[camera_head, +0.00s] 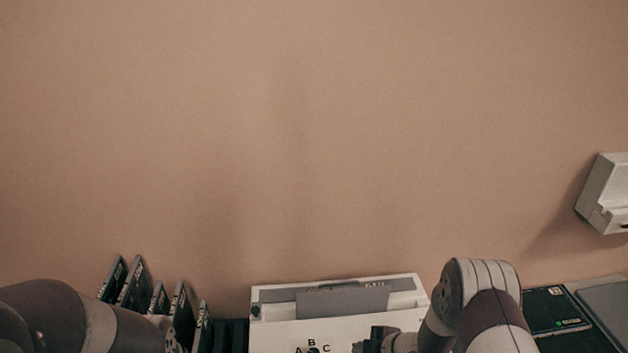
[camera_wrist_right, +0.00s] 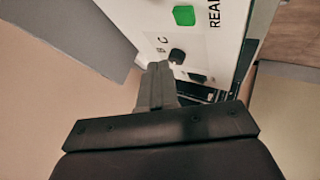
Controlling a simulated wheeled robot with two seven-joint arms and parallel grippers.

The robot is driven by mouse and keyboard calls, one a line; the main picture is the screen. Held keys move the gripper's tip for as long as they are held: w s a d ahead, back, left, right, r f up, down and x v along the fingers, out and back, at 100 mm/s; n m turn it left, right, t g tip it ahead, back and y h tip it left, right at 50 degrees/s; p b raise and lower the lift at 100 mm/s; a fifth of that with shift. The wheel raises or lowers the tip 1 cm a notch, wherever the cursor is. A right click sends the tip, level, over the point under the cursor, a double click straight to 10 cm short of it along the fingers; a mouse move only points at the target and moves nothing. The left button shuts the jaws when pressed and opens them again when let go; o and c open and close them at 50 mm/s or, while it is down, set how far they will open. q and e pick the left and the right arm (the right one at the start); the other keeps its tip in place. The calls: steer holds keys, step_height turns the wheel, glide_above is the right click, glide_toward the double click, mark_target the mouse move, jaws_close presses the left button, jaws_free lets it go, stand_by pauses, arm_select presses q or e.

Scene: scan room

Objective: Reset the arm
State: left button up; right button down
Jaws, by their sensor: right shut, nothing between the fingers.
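My right gripper (camera_head: 371,342) is at the lower edge of the head view, in front of the white machine (camera_head: 275,333). In the right wrist view my right gripper (camera_wrist_right: 160,72) has its two fingers together, with nothing between them. The fingertips are close to a dark knob (camera_wrist_right: 177,56) on the white panel; I cannot tell whether they touch it. The knob (camera_head: 313,350) shows at the bottom of the head view beside the letters A, B and C. My left arm comes in from the left, but its gripper is out of view.
A green button (camera_wrist_right: 184,15) is on the panel. Dark folders or cases (camera_head: 135,283) stand upright at the left. A dark case (camera_head: 553,309) lies at the right beside a grey panel (camera_head: 606,304). A white box (camera_head: 607,194) is on the bare wall at the right.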

steer(key=s+d+f+m+h, duration=0.1)
steer(key=s+d+f+m, duration=0.1)
steer(key=shift+d+m+g+h, duration=0.3)
steer(key=shift+g+h, duration=0.1)
steer(key=s+d+m+h, duration=0.1)
steer(key=d+m, duration=0.1)
steer(key=s+d+m+g+h+b, duration=0.1)
steer(key=s+m, duration=0.1)
steer(key=shift+d+f+h, duration=0.15)
steer(key=shift+d+h, duration=0.15)
steer(key=shift+d, duration=0.1)
steer(key=s+a+r+m+g+h+b, duration=0.1)
steer(key=s+a+r+m+g+b, duration=0.2)
steer(key=s+r+m+b, duration=0.4)
steer(key=s+m+b, duration=0.3)
steer(key=s+b, duration=0.1)
steer(key=s, duration=0.2)
steer(key=shift+r+h, duration=0.3)
steer(key=shift+r, duration=0.1)
